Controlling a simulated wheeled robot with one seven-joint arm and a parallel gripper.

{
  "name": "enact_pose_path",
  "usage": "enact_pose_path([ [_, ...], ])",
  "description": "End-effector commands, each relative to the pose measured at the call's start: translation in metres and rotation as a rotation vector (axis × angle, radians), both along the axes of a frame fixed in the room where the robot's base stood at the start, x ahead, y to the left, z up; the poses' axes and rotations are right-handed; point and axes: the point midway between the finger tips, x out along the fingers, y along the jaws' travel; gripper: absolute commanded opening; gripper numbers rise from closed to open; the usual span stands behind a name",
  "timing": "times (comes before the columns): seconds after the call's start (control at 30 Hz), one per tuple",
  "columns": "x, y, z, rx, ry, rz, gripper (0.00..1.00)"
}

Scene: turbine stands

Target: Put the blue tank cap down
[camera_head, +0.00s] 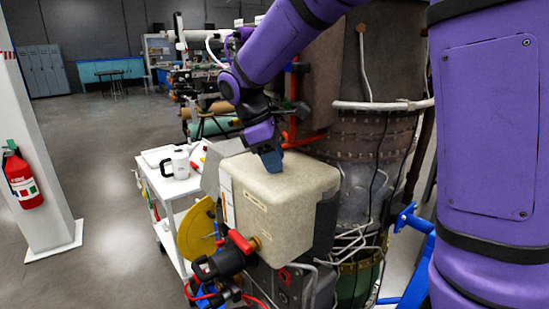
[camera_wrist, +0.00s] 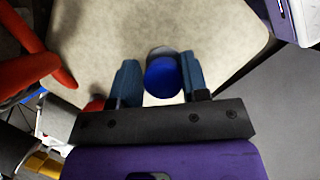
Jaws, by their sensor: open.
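The blue tank cap (camera_wrist: 163,77) shows in the wrist view as a round blue disc over the pale beige top of the tank (camera_wrist: 235,35). A dark grey rounded edge shows just beyond the cap. My gripper (camera_wrist: 159,66) is open, with one blue-grey finger on each side of the cap and a narrow gap at each side. In the head view my gripper (camera_head: 272,160) points down at the top of the beige tank (camera_head: 262,195), near its back edge. The cap cannot be made out there.
A white cart (camera_head: 172,200) with a white mug (camera_head: 181,164) stands left of the tank. A yellow disc (camera_head: 197,238) and a red-and-black fitting (camera_head: 222,262) are at the tank's front left. Red pipes (camera_head: 294,125) rise close behind my gripper. The large turbine body (camera_head: 365,150) is on the right.

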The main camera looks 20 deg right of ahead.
Motion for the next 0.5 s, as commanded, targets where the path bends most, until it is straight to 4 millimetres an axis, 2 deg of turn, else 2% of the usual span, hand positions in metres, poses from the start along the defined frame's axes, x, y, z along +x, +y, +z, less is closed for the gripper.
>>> enact_pose_path([
  [0.03, -0.006, 0.003, -0.006, -0.002, 0.025, 0.002, 0.60],
  [0.13, -0.004, 0.005, 0.006, -0.001, 0.024, 0.005, 0.60],
  [0.5, 0.011, 0.028, 0.078, -0.002, 0.014, 0.003, 0.60],
])
